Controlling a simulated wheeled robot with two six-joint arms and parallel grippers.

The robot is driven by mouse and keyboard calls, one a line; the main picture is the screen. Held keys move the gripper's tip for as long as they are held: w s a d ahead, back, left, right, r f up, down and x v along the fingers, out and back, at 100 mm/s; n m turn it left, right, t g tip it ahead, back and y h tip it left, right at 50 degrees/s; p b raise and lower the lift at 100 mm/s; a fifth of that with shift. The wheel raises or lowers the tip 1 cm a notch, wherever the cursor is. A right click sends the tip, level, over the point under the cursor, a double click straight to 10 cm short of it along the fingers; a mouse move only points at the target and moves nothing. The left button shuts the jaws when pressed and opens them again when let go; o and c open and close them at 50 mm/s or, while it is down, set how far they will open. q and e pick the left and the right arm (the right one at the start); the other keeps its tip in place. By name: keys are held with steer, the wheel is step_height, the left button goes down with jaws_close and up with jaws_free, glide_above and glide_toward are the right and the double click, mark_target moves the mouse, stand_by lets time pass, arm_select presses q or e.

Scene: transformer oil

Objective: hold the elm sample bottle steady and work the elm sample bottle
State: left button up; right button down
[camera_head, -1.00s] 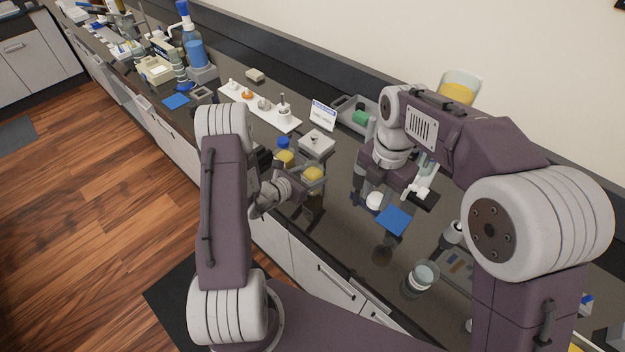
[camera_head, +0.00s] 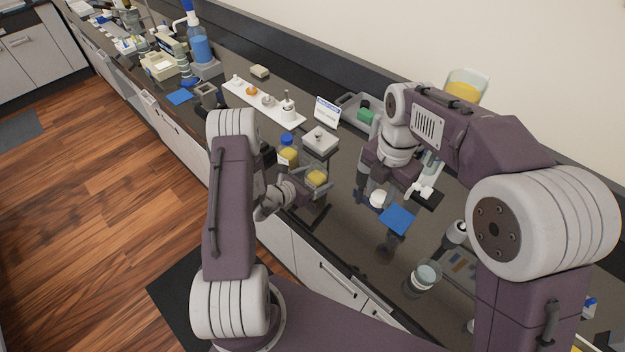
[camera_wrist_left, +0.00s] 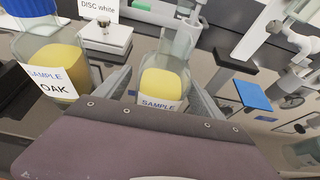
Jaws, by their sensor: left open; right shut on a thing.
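The elm sample bottle (camera_head: 317,178) stands uncapped on the counter with yellow oil in it. In the left wrist view the bottle (camera_wrist_left: 164,85) shows a label reading SAMPLE; the word below is hidden by my gripper body. My left gripper (camera_head: 312,184) is open, its fingers on either side of the bottle; whether they touch it I cannot tell. My right gripper (camera_head: 377,196) is shut on a white cap (camera_head: 378,199), held to the right of the bottle, near a blue pad.
A blue-capped bottle (camera_head: 288,154), labelled OAK in the left wrist view (camera_wrist_left: 56,70), stands close to my left gripper. A white box (camera_head: 320,140) and a sign (camera_head: 327,112) are behind. The blue pad (camera_head: 398,219) and a glass vessel (camera_head: 422,278) lie right.

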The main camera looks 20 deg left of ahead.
arm_select(q)
steer(key=b+v, duration=0.2)
steer(key=v, duration=1)
arm_select(e)
steer(key=shift+f, duration=0.7)
steer(key=shift+a, duration=0.1)
arm_select(q)
steer(key=s+d+r+m+g+h, duration=0.1)
steer(key=s+d+m+g+h, duration=0.3)
steer(key=d, duration=0.3)
steer(key=s+d+r+m+g+h, duration=0.2)
steer(key=d+m+g, duration=0.1)
steer(key=d+m, duration=0.35)
arm_select(e)
steer(key=shift+w, duration=0.1)
arm_select(q)
steer(key=s+d+f+m+g+y, duration=0.1)
steer(key=s+d+m+g+y, duration=0.25)
steer(key=s+m+g, duration=0.45)
arm_select(e)
steer(key=shift+d, duration=0.3)
steer(key=shift+a, duration=0.25)
arm_select(q)
steer(key=w+a+r+m+t+y, duration=0.2)
steer(key=a+m+y, duration=0.4)
steer(key=m, duration=0.7)
steer(key=shift+t+y, duration=0.35)
steer(key=shift+t, duration=0.35)
arm_select(e)
steer(key=shift+d, duration=0.1)
